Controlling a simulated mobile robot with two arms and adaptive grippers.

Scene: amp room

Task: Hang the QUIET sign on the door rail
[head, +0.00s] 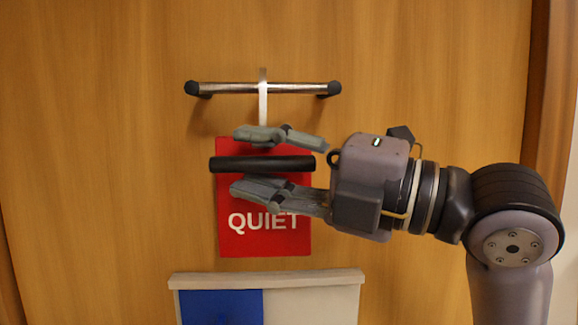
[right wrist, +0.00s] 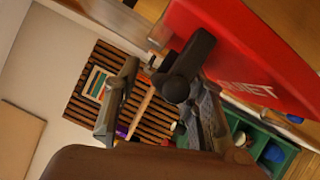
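The red QUIET sign (head: 233,242) is upright in front of the door, below the door rail (head: 225,88). Its pale hook (head: 263,105) reaches up across the rail, with its top just above the bar; whether it bears on the rail is hard to tell. A black handle bar (head: 240,164) crosses the sign's front. My right gripper (head: 234,161) is open, one finger above the bar and one below, with gaps visible. In the right wrist view the fingers (right wrist: 160,118) are spread, near the bar's end (right wrist: 178,88) and the red sign (right wrist: 215,40). My left gripper is out of view.
A pale-topped panel or box with a blue part (head: 222,305) stands below the sign. In the right wrist view, a green divided crate (right wrist: 262,145) and a slatted wooden panel (right wrist: 85,95) lie beyond the gripper. The door (head: 100,180) is clear left of the sign.

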